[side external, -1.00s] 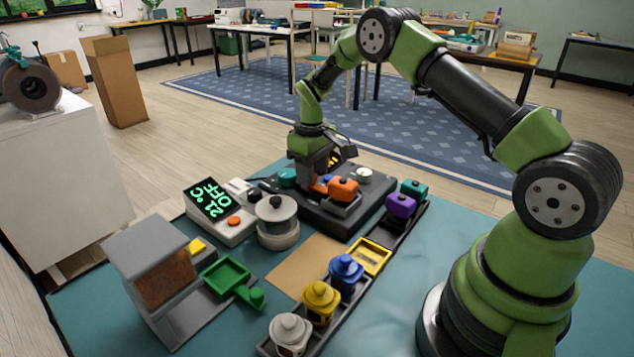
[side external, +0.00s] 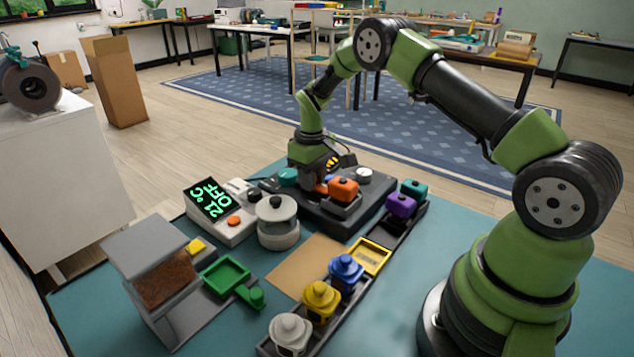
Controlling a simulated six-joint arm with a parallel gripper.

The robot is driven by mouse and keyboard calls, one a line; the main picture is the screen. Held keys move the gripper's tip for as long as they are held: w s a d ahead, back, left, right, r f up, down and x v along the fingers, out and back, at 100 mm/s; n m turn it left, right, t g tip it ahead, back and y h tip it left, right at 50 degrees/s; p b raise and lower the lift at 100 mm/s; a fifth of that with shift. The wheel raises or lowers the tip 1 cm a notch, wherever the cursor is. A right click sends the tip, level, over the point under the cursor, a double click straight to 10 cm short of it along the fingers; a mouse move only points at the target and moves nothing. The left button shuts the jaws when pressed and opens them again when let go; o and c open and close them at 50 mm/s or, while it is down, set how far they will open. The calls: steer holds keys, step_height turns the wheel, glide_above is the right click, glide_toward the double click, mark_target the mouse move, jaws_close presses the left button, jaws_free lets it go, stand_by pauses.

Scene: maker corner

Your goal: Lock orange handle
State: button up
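An orange block-shaped piece (side external: 343,189) sits in a grey holder on the dark base plate (side external: 324,222). A smaller orange part (side external: 321,188) shows just left of it, beside my fingers. I cannot tell whether it belongs to the same handle. My gripper (side external: 317,185) points down over the dark base plate, right at this smaller orange part. The fingertips are small, dark and partly hidden, so I cannot tell whether they are open, shut or touching it.
A teal piece (side external: 288,177) and a white knob (side external: 364,174) flank my gripper on the plate. A clear-lidded round pot (side external: 277,222) and a display unit (side external: 221,211) stand left. A dark rack (side external: 385,238) with colored pieces runs in front. Brown cardboard (side external: 306,262) lies flat between.

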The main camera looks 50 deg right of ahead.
mark_target(322, 188)
steer(key=shift+s, duration=1.35)
steer(key=o, duration=0.5)
steer(key=shift+o, duration=0.2)
steer(key=shift+r, duration=0.1)
steer(key=shift+r, duration=3.4)
